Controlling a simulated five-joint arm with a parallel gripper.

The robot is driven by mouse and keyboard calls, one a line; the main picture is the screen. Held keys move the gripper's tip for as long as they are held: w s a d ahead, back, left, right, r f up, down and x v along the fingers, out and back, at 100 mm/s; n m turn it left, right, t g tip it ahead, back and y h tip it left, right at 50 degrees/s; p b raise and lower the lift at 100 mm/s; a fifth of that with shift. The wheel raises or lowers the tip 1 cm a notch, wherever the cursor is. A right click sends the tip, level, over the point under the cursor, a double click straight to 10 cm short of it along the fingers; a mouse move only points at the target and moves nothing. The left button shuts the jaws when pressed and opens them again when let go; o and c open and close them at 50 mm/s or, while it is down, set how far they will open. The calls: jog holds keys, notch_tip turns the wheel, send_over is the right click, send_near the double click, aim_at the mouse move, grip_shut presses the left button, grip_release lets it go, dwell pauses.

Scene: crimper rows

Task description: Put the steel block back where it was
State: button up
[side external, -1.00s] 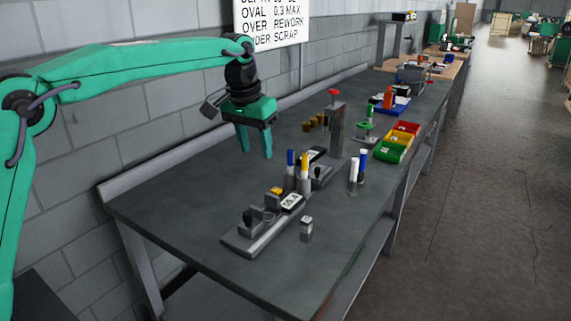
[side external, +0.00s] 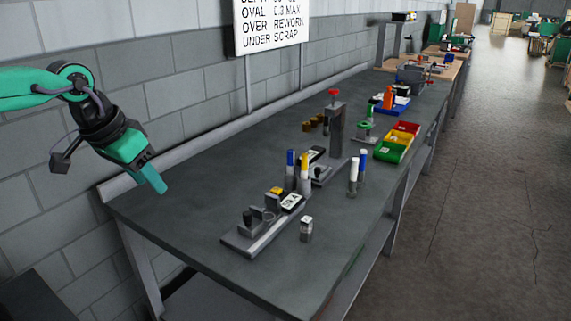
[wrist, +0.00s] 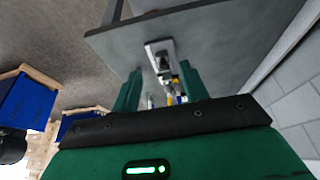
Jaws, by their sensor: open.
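A small steel block (side external: 306,229) with a pale top stands upright on the bench, just right of a grey gauge fixture (side external: 262,232) in the side view. My gripper (side external: 157,186) is at the bench's near left end, tilted down, well apart from the block. In the wrist view its two green fingers (wrist: 160,82) are spread with nothing held between them. The fixture (wrist: 160,58) shows beyond the fingers there. I cannot make out the block in the wrist view.
Blue, yellow and white markers (side external: 304,172) stand behind the fixture. A grey post with a red knob (side external: 336,128) and red, yellow and green bins (side external: 392,148) are farther back. The bench's left part (side external: 190,195) is clear. A wall runs along the left.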

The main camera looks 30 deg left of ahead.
jog(key=s+a+f+t, duration=0.1)
jog(key=s+f, duration=0.5)
jog(key=s, duration=0.2)
jog(key=shift+s+a, duration=0.25)
jog(key=shift+s, duration=0.1)
jog(key=shift+w+r, duration=0.1)
jog(key=shift+w, duration=0.1)
jog(key=c, duration=0.9)
jog(key=shift+w+d+r, duration=0.1)
jog(key=shift+w+r, duration=0.05)
jog(key=shift+w, duration=0.1)
grip_shut()
jog(key=w+d+r+m+g, duration=0.1)
jog(key=w+d+g, duration=0.15)
jog(key=w, duration=0.75)
jog(key=w+d+r+m+g, duration=0.1)
jog(key=w+d, duration=0.2)
jog(key=w, duration=0.6)
jog(key=w+d+f+g, duration=0.1)
jog(key=w+d+f, duration=0.3)
jog(key=w+f, duration=0.3)
jog(key=w+d+f+m+g, duration=0.1)
jog(key=w+d+f, duration=0.4)
jog(key=w+f, duration=0.1)
jog(key=shift+w+d+f, duration=0.15)
jog(key=shift+w+f, duration=0.25)
jog(key=shift+w, duration=0.2)
